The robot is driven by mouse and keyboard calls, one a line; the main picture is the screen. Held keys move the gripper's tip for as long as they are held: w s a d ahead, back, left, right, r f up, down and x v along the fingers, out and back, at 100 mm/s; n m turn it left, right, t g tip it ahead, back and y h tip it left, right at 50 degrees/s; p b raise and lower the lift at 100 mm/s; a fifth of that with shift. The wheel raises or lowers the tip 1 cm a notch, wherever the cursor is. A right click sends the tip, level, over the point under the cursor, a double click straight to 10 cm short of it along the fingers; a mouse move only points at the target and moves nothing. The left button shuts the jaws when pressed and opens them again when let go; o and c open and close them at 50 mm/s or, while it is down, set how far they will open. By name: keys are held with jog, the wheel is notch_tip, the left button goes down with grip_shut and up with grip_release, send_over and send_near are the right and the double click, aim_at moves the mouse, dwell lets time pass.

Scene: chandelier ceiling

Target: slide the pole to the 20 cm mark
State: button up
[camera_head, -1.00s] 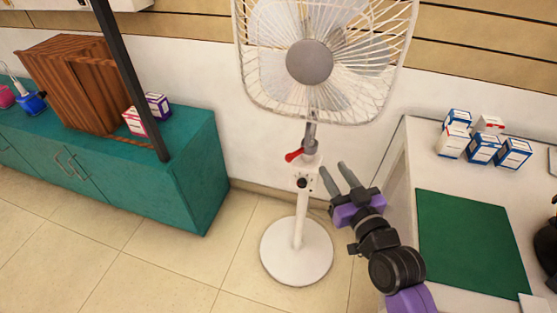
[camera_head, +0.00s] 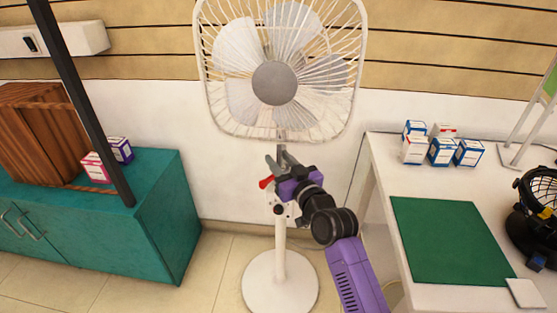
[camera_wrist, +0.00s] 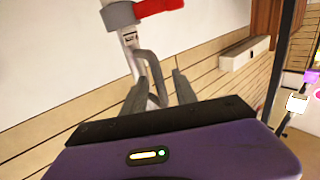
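The white standing fan (camera_head: 274,82) is upright on a round white base (camera_head: 280,285). Its short grey pole (camera_head: 281,149) shows between the fan head and the white lower post (camera_head: 280,250). A red lever (camera_head: 266,182) sits at the clamp; it also shows in the wrist view (camera_wrist: 160,6), beside a grey collar (camera_wrist: 121,15). My gripper (camera_head: 279,163) is just above the lever, at the pole. In the wrist view, my open fingers (camera_wrist: 158,92) stand on either side of a grey bar with a bend (camera_wrist: 150,66). No scale mark is readable.
A white table (camera_head: 390,180) with a green mat (camera_head: 450,240), several small boxes (camera_head: 441,150) and a black fan (camera_head: 540,215) stands right. A teal cabinet (camera_head: 150,220) with a wooden box (camera_head: 45,140) stands left. A dark post (camera_head: 80,95) crosses the left side.

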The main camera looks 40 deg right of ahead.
jog(key=shift+w+d, duration=0.1)
jog(key=shift+w, duration=0.2)
grip_shut()
dwell(1.3)
